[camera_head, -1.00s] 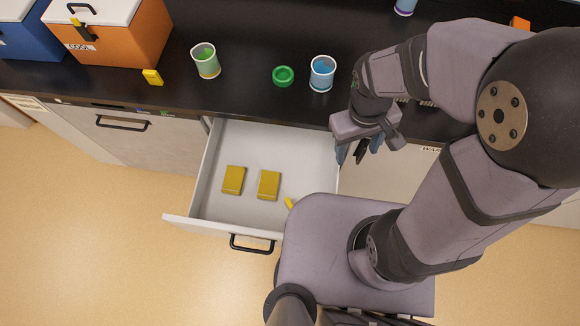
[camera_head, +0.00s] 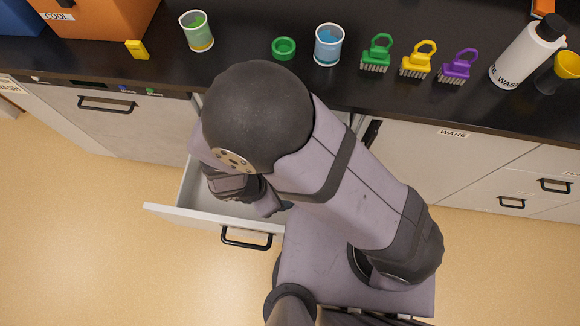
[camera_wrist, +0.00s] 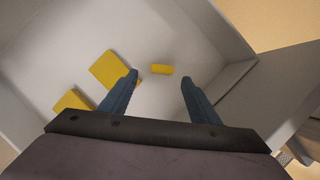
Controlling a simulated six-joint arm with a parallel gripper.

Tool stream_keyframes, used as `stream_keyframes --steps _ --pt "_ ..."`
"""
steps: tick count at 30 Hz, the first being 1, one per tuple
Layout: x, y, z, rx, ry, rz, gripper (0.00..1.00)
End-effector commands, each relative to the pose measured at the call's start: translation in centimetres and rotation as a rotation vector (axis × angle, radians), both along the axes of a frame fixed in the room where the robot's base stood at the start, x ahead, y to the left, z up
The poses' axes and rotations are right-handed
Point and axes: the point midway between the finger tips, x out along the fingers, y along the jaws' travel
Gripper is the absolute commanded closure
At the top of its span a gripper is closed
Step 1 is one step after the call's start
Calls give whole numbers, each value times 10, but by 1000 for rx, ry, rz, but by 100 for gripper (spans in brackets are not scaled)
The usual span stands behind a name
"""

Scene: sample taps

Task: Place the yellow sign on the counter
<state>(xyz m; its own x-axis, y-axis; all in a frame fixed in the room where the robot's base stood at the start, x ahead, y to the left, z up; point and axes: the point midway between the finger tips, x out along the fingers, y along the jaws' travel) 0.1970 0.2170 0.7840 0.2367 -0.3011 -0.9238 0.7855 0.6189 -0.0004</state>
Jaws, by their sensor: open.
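A small yellow piece (camera_wrist: 160,70), which looks like the yellow sign, lies on the open drawer's floor in the wrist view. Two larger flat yellow blocks (camera_wrist: 108,69) lie in the drawer to its left, one partly behind my left finger. My gripper (camera_wrist: 159,80) is open and empty over the drawer, with the small piece between and just beyond the fingertips in the picture. In the head view my arm hides the pieces in the drawer. The black counter (camera_head: 235,62) runs behind the drawer. Another small yellow piece (camera_head: 137,50) stands on it at left.
The drawer (camera_head: 165,213) has raised walls around my gripper. On the counter stand a green cup (camera_head: 197,34), a green ring (camera_head: 284,48), a blue cup (camera_head: 328,46), several brushes (camera_head: 416,62) and a white bottle (camera_head: 520,60). An orange box (camera_head: 100,18) is at left.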

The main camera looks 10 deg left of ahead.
Motion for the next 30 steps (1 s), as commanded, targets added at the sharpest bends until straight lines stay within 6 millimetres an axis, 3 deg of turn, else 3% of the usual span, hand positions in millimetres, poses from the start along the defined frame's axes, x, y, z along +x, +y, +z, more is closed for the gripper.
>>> stream_keyframes --steps 17,30 --pt "5 -8 -22 -2 1 1 44" --pt "14 -25 -62 -2 0 1 44"
